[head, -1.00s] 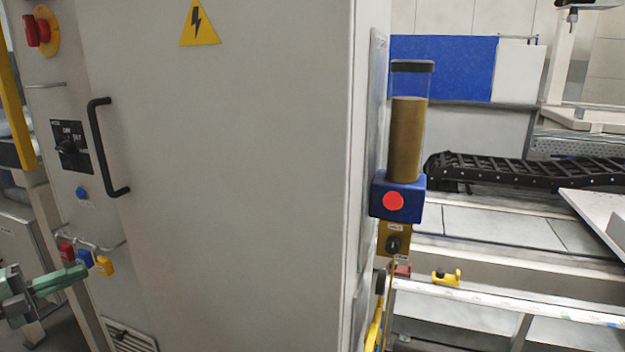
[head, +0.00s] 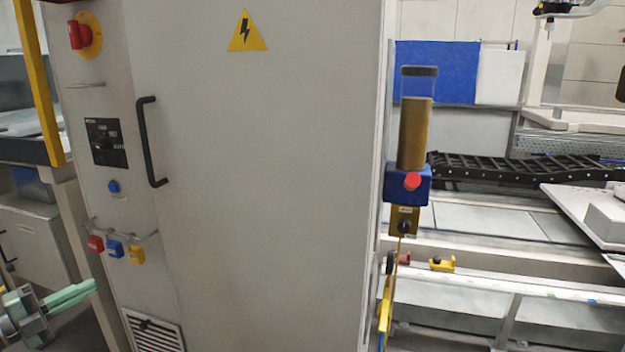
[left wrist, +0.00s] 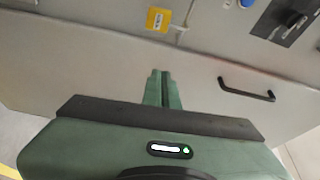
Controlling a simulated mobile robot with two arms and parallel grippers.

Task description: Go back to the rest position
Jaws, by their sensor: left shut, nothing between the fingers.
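My left gripper (head: 92,287) shows at the lower left of the head view, its green fingers pointing right towards the grey cabinet (head: 260,180). The fingers are shut together and empty. The left wrist view shows the same closed fingers (left wrist: 161,74) in front of the cabinet front (left wrist: 80,60), with no object between them. I cannot tell the exact gap to the cabinet. My right gripper is not in view.
The cabinet has a black handle (head: 150,142), a rotary switch panel (head: 107,143) and a red knob (head: 78,36). Red (head: 95,243), blue (head: 115,248) and yellow (head: 136,254) locks hang on a rail above my left gripper. A blue-based signal column (head: 408,184) stands at the cabinet's right side.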

